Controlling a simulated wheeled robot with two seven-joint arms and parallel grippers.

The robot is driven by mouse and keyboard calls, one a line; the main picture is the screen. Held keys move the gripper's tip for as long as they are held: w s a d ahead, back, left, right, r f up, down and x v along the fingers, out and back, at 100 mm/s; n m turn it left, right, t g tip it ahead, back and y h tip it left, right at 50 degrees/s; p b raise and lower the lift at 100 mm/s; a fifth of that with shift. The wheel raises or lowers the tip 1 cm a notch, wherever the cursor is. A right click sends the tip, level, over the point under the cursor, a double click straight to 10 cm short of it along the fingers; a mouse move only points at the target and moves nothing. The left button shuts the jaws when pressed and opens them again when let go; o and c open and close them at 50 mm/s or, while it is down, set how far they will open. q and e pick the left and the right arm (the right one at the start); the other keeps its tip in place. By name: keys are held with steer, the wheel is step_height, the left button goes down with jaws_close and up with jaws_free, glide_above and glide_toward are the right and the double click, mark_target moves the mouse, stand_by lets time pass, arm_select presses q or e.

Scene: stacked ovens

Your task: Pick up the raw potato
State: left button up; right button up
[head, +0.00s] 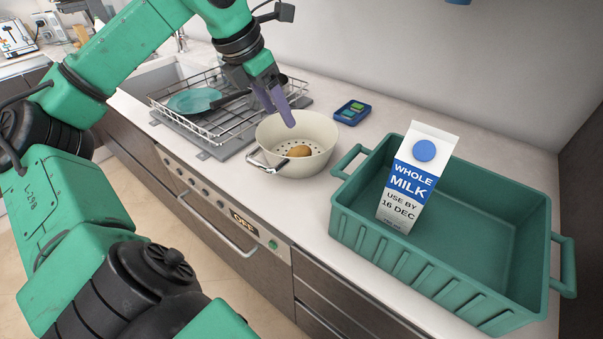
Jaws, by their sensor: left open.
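A brown raw potato (299,151) lies in a cream colander (318,162) with holes in its bottom and a dark-and-metal handle, on the counter at the middle of the head view. My left gripper (281,115) comes down from above, over the back left part of the colander. Its purple-grey fingers point downward, open and empty, above and slightly left of the potato, apart from it. My right gripper is not in view.
A green bin (480,262) with a tilted milk carton (417,178) stands right of the colander. A wire dish rack (213,125) with a green pan (194,101) is at left. A small blue sponge tray (352,112) lies behind. The counter's front edge is close.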

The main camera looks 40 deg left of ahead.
mark_target(295, 151)
arm_select(q)
steer(key=x, duration=0.4)
steer(key=p+x, duration=0.1)
steer(key=x, duration=0.9)
steer(key=shift+s+a+f, duration=0.15)
steer(key=shift+a+f, duration=0.05)
steer(key=shift+f, duration=0.15)
steer(key=shift+r, duration=0.1)
jaws_close()
